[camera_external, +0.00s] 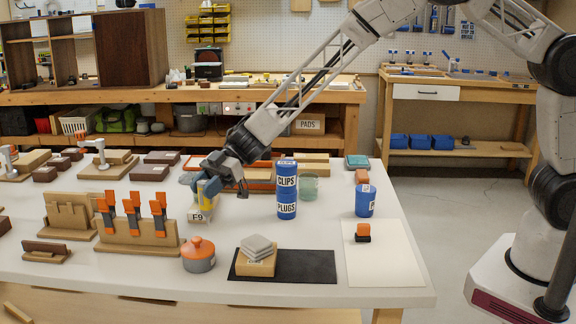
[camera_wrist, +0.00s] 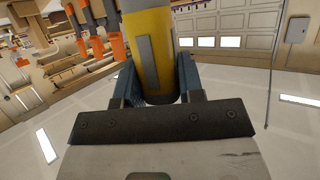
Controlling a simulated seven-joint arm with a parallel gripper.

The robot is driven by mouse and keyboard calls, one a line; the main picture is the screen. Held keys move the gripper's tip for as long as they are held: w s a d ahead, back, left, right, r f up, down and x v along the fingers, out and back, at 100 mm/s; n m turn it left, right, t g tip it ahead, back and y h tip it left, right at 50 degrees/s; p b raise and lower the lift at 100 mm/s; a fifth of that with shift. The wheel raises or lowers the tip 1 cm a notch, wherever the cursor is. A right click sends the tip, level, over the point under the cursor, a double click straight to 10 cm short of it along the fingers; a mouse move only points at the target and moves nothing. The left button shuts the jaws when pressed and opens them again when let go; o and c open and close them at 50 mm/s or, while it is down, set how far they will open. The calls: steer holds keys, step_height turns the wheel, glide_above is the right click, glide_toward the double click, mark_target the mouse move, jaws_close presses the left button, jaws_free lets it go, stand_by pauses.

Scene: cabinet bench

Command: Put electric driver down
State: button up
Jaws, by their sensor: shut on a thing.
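My gripper (camera_external: 208,183) is shut on a yellow and grey rounded body, which I take to be the electric driver (camera_wrist: 152,45). In the wrist view, blue fingers press on both of its sides. In the external view, the driver (camera_external: 209,197) shows only partly below my gripper, just over or at a small holder labelled F9 (camera_external: 197,216). I cannot tell whether its lower end touches the holder or the bench.
A wooden rack (camera_external: 140,242) with orange-handled tools stands at left front. An orange-lidded pot (camera_external: 198,255) is in front. Stacked blue cans (camera_external: 287,190) stand to the right, beside a green jar (camera_external: 308,188). A dark mat (camera_external: 310,267) and white sheet (camera_external: 385,262) lie right front.

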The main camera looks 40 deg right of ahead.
mark_target(206, 202)
steer(key=shift+f, duration=1.85)
steer(key=shift+f, duration=0.15)
steer(key=o, duration=1.1)
steer(key=shift+c, duration=0.2)
steer(key=shift+d+r, duration=0.2)
steer(key=shift+r, duration=0.05)
steer(key=v, duration=1.1)
steer(key=shift+d, duration=0.25)
steer(key=shift+w, duration=0.1)
